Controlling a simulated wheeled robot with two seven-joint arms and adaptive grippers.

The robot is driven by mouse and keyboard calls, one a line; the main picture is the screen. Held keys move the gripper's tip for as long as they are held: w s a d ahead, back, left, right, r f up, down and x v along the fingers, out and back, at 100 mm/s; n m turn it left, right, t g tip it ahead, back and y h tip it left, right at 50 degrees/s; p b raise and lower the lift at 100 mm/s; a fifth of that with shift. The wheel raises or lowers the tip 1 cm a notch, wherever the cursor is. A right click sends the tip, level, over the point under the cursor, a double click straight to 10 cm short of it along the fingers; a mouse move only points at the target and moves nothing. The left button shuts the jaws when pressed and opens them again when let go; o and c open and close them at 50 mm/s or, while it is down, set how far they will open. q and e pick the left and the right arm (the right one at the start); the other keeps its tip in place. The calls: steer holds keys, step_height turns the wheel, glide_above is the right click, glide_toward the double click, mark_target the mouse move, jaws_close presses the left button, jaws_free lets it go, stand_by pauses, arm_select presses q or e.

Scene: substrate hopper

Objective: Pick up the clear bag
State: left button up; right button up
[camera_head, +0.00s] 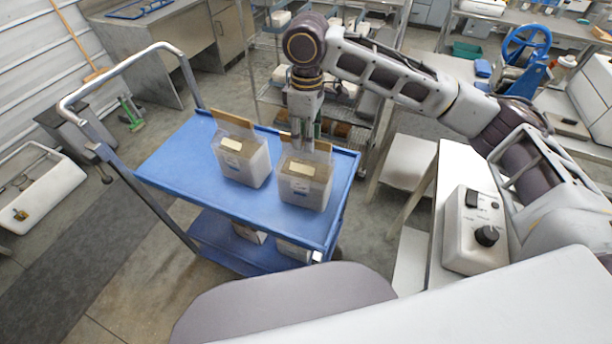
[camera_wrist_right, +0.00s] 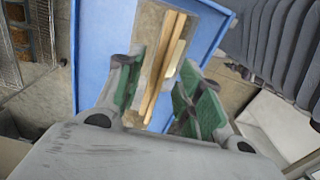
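Two clear bags with pale contents and white labels stand upright on the top shelf of the blue cart (camera_head: 180,160). The left bag (camera_head: 243,163) has a brown strip along its top edge. The right bag (camera_head: 305,190) stands next to it, nearer the cart's right end. My right gripper (camera_head: 306,143) points down over the right bag's top, hiding part of it. In the wrist view my right gripper (camera_wrist_right: 160,92) is open, its green-padded fingers apart. The bag's tan top strip (camera_wrist_right: 163,62) shows in the gap between them. I cannot tell if they touch. My left gripper is out of view.
More bags (camera_head: 293,250) sit on the cart's lower shelf. A wire rack (camera_head: 268,75) stands behind the cart. A white control box (camera_head: 474,232) with a black knob is at right. The cart's left top is clear.

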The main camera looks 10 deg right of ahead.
mark_target(305, 158)
steer(key=shift+f, duration=0.1)
steer(key=shift+w+f, duration=0.2)
steer(key=shift+f, duration=2.3)
steer(key=shift+a, duration=0.1)
jaws_close()
steer(key=shift+r, duration=0.1)
